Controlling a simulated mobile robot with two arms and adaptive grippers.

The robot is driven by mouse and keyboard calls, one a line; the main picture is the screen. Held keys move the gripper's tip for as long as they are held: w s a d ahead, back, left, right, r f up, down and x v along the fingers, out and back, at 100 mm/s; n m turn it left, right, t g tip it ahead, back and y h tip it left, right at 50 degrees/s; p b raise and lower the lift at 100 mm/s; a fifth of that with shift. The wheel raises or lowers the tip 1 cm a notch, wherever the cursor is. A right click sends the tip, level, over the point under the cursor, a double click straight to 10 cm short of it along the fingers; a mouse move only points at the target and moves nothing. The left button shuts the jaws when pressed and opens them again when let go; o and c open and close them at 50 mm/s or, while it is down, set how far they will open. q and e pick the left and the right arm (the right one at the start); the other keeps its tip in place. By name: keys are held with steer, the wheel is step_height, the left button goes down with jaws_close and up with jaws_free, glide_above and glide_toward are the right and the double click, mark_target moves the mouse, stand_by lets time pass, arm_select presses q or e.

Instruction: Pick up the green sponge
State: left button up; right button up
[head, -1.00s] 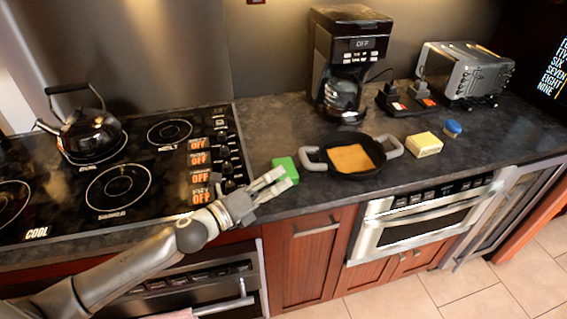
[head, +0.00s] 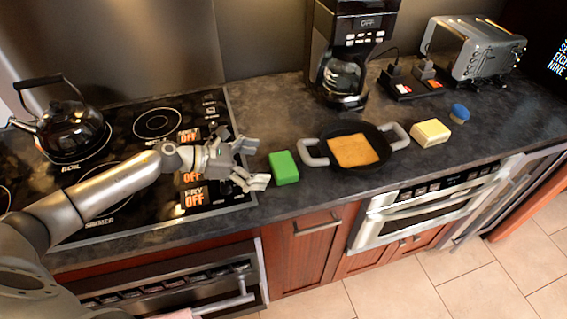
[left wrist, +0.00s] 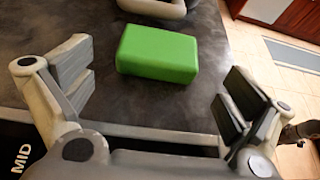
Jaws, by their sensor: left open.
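The green sponge (head: 284,168) is a bright green block on the dark countertop, just right of the stovetop and left of the black pan. In the left wrist view the sponge (left wrist: 158,53) lies ahead of and between the spread fingers, touching neither. My left gripper (head: 256,164) is open and empty, just left of the sponge, with its fingers pointing towards it. It also shows in the left wrist view (left wrist: 158,95), one finger on each side.
A black pan (head: 378,138) with grey handles and a tan square inside stands right of the sponge. A yellowish block (head: 431,132) and a blue-topped item (head: 460,113) lie further right. The stovetop (head: 130,178) with a kettle (head: 68,128) is at left. The counter's front edge is close.

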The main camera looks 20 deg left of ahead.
mark_target(277, 164)
arm_select(q)
steer(key=shift+w+d+f, duration=0.15)
steer(key=shift+w+d, duration=0.15)
steer(key=shift+d, duration=0.05)
steer(key=p+x, duration=0.2)
steer(key=x, duration=0.2)
steer(key=shift+w+d+f, duration=0.1)
steer(key=shift+w+d, duration=0.15)
steer(key=shift+d, duration=0.05)
steer(key=shift+f, duration=0.1)
arm_select(e)
steer(key=shift+w+a+r, duration=0.1)
steer(key=shift+w+r, duration=0.8)
steer(key=shift+r, duration=0.15)
arm_select(q)
steer(key=shift+c, duration=0.7)
steer(key=c, duration=0.5)
arm_select(e)
steer(key=shift+s+a, duration=0.15)
steer(key=shift+s, duration=0.05)
